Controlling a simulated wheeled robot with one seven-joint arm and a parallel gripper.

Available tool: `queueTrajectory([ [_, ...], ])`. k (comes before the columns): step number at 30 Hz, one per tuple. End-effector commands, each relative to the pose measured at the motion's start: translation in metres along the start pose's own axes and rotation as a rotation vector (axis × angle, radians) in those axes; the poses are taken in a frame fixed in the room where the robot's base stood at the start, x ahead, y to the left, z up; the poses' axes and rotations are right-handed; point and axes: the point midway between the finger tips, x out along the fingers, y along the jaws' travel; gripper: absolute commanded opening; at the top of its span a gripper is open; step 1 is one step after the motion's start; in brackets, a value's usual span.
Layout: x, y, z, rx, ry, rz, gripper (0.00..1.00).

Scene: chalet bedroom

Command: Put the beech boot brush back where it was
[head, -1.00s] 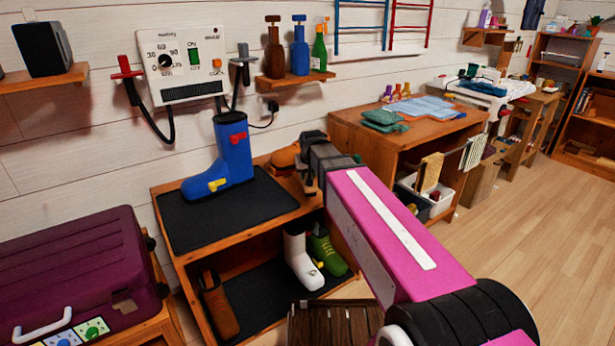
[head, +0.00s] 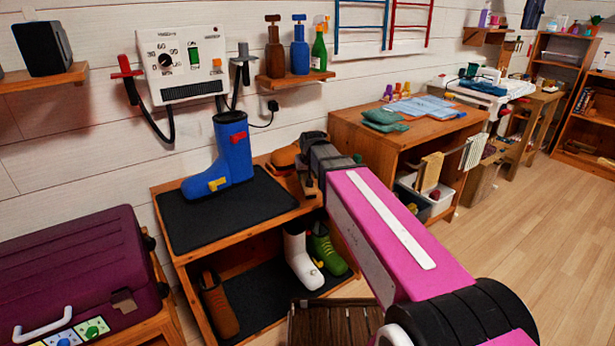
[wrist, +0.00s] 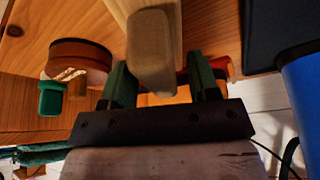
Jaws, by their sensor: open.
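The beech boot brush, a pale wooden block (wrist: 152,52), lies between the fingers of my gripper (wrist: 163,78) in the wrist view. The two green fingers stand on either side of it, open; I cannot tell whether either touches it. In the head view my gripper (head: 309,180) is low at the right end of the top of the wooden boot bench (head: 238,223), and my wrist mostly hides the brush. An orange-brown object (head: 285,156) sits just behind the gripper there. The brush's underside is hidden.
A blue boot (head: 232,152) stands on the black mat (head: 190,220), left of my gripper. White (head: 299,258) and green (head: 326,250) footwear stand on the lower shelf. A round brown object (wrist: 80,55) lies left of the fingers. A wooden cabinet (head: 365,145) stands to the right.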

Motion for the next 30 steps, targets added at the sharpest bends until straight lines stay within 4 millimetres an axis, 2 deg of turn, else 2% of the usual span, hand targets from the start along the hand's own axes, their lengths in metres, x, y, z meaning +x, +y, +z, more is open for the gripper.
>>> queueTrajectory([
  [18, -0.095, 0.000, 0.001, 0.000, 0.002, 0.000, 0.55],
  [24, -0.111, 0.000, 0.001, 0.000, 0.001, 0.000, 0.55],
  [30, -0.116, 0.000, 0.000, 0.000, 0.000, 0.000, 0.55],
])
